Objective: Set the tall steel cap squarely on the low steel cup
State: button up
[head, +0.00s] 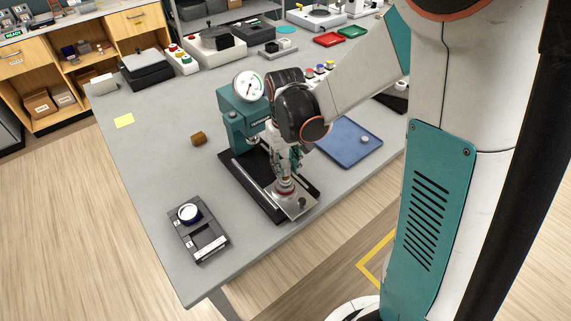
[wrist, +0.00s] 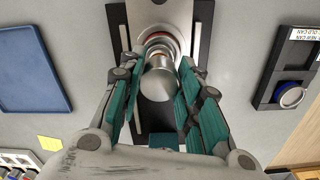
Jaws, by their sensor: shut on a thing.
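My gripper (wrist: 157,70) has its teal fingers closed on the tall steel cap (wrist: 159,86), which is rounded and shiny in the wrist view. In the head view my gripper (head: 288,165) points down at the front of the press. Just beyond the cap in the wrist view is the low steel cup (wrist: 161,42), with a reddish ring around it. In the head view the cup (head: 286,187) stands on a steel plate (head: 297,205) on the press base. The cap appears lined up over the cup, but I cannot tell whether they touch.
A teal press (head: 240,113) with a round gauge (head: 249,86) stands close behind my gripper. A black tray (head: 198,230) holding a white-topped, blue-rimmed can (head: 189,213) lies left. A brown cylinder (head: 199,138) stands on clear grey table.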

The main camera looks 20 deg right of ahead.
aim_at(285, 173)
jog(key=shift+f+b, duration=1.55)
jog(key=shift+f, duration=0.25)
jog(key=o, duration=1.1)
notch_tip(285, 173, up, 12)
dwell(0.4)
jog(key=s+t+b, duration=0.1)
jog(key=s+t, duration=0.1)
jog(key=s, duration=0.3)
jog(key=s+t+b, duration=0.1)
jog(key=s+t, duration=0.1)
jog(key=s, duration=0.2)
jog(key=s+t+b, duration=0.2)
jog(key=s+t, duration=0.1)
jog(key=s, duration=0.2)
jog(key=shift+s+r+m, duration=0.25)
jog(key=shift+s+m, duration=0.05)
jog(key=shift+s, duration=0.05)
